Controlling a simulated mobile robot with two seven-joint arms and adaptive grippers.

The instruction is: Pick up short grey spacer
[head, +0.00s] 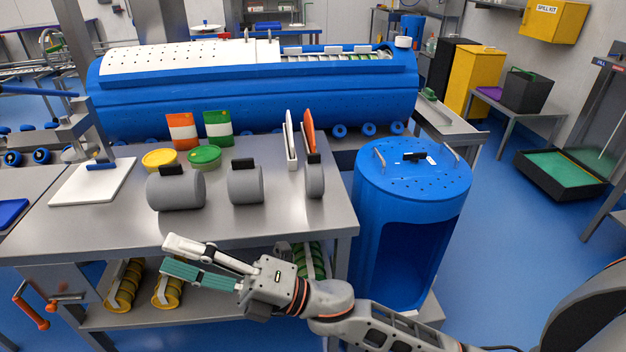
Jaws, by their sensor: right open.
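Three grey cylindrical spacers with black grips on top stand in a row on the steel table (95,222). The longest spacer (178,192) is at left, a mid-length spacer (245,186) is in the middle, and the shortest, disc-like spacer (315,180) is at right. My right gripper (172,257) is open and empty at the table's front edge, below the longest spacer in the picture. Its fingers point left, one white and one with a teal pad. It appears apart from all the spacers. My left gripper is not in view.
Green (204,156) and yellow (160,158) lids lie behind the spacers. White (290,142) and orange (309,132) upright plates stand close behind the shortest spacer. A white board (92,184) lies at left. A blue drum (412,185) stands right of the table. The table's front strip is clear.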

